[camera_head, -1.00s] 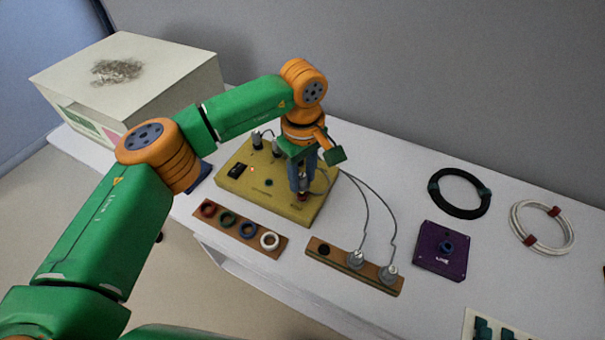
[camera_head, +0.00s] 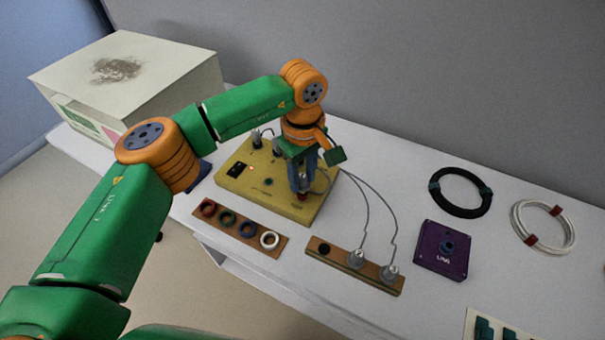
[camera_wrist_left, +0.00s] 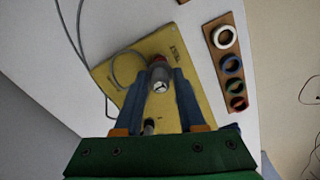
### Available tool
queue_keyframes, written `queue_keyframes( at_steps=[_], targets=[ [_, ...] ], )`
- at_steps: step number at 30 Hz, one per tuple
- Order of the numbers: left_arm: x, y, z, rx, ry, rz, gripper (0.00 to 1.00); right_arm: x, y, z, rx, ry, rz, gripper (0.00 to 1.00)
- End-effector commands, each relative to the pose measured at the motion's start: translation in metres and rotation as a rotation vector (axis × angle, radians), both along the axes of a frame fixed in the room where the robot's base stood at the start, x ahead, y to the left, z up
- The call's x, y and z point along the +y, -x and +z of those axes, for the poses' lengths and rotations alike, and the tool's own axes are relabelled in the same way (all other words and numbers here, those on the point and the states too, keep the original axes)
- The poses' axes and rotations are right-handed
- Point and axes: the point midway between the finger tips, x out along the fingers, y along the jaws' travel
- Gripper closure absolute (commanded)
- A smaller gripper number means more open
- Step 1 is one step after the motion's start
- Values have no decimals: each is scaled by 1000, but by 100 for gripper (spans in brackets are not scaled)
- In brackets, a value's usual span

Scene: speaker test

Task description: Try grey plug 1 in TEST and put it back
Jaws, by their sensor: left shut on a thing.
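My left gripper (camera_head: 303,188) is over the front right part of the yellow box (camera_head: 232,182), pointing down. It is shut on a grey plug, which shows between the blue fingers in the left wrist view (camera_wrist_left: 160,80). The plug is upright at the spot beside the box's printed label; its tip is hidden, so I cannot tell how deep it sits. The wooden plug rack (camera_head: 340,263) has an empty hole at its left end and two grey plugs, a middle one (camera_head: 355,258) and a right one (camera_head: 389,273). My right gripper is not in view.
A ring rack (camera_head: 224,221) holds red, green, blue and white rings. A purple box (camera_head: 441,262), a black cable coil (camera_head: 460,192) and a white coil (camera_head: 543,225) lie to the right. Grey cables (camera_head: 366,205) arch from the rack plugs. A large pale box (camera_head: 150,75) stands back left.

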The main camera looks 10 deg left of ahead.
Motion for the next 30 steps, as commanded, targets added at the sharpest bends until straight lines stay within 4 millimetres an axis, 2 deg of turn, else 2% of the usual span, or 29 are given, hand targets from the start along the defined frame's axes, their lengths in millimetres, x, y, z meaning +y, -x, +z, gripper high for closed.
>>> queue_keyframes(
  at_steps=[21, 22, 24, 25, 30],
  targets=[
    [0, 0, -14, 1, -1, 0, 100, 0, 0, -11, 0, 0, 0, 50],
    [0, 0, -13, 1, -1, 0, 53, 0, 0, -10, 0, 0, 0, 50],
    [0, 0, -13, 1, -1, 0, 34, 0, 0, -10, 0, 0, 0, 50],
    [0, 0, -13, 1, -1, 0, 26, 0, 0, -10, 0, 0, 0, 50],
    [0, 0, -13, 0, 0, 0, 26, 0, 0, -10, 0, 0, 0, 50]
  ],
)
